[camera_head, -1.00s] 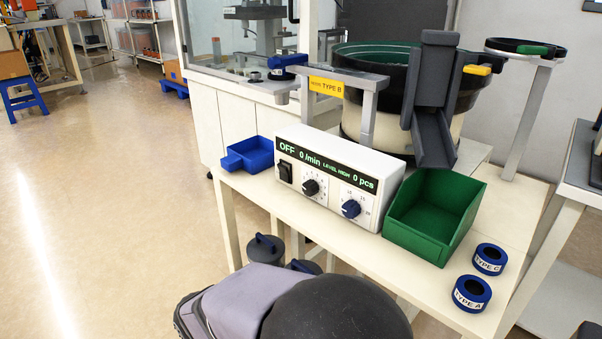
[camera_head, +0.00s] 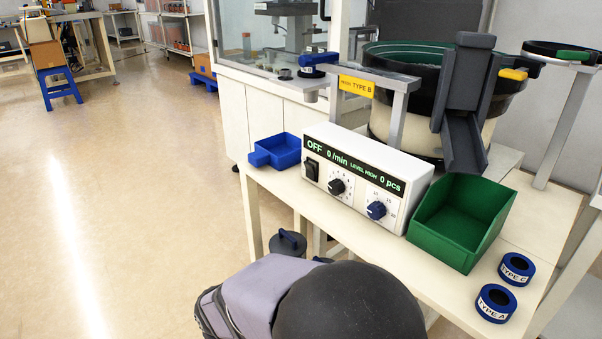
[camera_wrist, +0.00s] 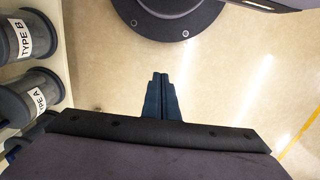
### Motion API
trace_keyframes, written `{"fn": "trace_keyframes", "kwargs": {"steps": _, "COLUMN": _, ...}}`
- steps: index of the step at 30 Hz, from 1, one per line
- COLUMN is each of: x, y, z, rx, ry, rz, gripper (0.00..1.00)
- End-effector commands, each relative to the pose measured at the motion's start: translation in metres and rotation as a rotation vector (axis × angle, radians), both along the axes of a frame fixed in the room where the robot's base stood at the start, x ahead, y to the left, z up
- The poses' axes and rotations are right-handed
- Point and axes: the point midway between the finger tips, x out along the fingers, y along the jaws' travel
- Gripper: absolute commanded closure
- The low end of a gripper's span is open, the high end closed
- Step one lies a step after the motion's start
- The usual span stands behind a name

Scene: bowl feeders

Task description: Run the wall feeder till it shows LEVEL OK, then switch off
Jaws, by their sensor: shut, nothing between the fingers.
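The feeder's control box (camera_head: 353,178) stands on the bench. Its display (camera_head: 351,168) reads OFF, 0/min, LEVEL HIGH, 0 pcs. A black rocker switch (camera_head: 310,170), a black knob (camera_head: 337,187) and a blue knob (camera_head: 376,210) are on its front. The bowl feeder (camera_head: 430,95) stands behind it with a grey chute (camera_head: 463,145) over a green bin (camera_head: 459,224). A yellow sign (camera_head: 357,86) reads TYPE B. My gripper (camera_wrist: 159,78) is shut and empty above the floor in the wrist view. In the head view it is hidden; only my arm shows in front of the bench.
A blue scoop (camera_head: 279,150) lies left of the control box. Blue rings labelled TYPE C (camera_head: 516,269) and TYPE A (camera_head: 496,303) lie at the bench's right front. In the wrist view, containers labelled TYPE B (camera_wrist: 27,37) and TYPE A (camera_wrist: 38,98) stand at left. Floor is open at left.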

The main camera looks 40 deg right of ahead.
Motion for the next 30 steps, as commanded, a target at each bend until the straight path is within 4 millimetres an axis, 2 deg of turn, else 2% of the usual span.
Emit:
{"fn": "trace_keyframes", "kwargs": {"steps": 6, "x": -0.026, "y": 0.005, "z": -0.019, "rx": -0.005, "ry": 0.151, "rz": 0.032, "gripper": 1.00}}
{"fn": "trace_keyframes", "kwargs": {"steps": 9, "x": -0.033, "y": 0.008, "z": -0.029, "rx": -0.010, "ry": 0.221, "rz": 0.048, "gripper": 1.00}}
{"fn": "trace_keyframes", "kwargs": {"steps": 13, "x": -0.033, "y": 0.006, "z": -0.042, "rx": -0.035, "ry": 0.293, "rz": 0.100, "gripper": 1.00}}
{"fn": "trace_keyframes", "kwargs": {"steps": 17, "x": -0.026, "y": -0.007, "z": -0.055, "rx": -0.092, "ry": 0.359, "rz": 0.209, "gripper": 1.00}}
{"fn": "trace_keyframes", "kwargs": {"steps": 20, "x": -0.021, "y": -0.026, "z": -0.062, "rx": -0.158, "ry": 0.428, "rz": 0.321, "gripper": 1.00}}
{"fn": "trace_keyframes", "kwargs": {"steps": 24, "x": -0.006, "y": -0.064, "z": -0.065, "rx": -0.308, "ry": 0.541, "rz": 0.472, "gripper": 1.00}}
{"fn": "trace_keyframes", "kwargs": {"steps": 26, "x": 0.004, "y": -0.082, "z": -0.063, "rx": -0.390, "ry": 0.583, "rz": 0.519, "gripper": 1.00}}
{"fn": "trace_keyframes", "kwargs": {"steps": 30, "x": 0.039, "y": -0.125, "z": -0.046, "rx": -0.615, "ry": 0.641, "rz": 0.587, "gripper": 1.00}}
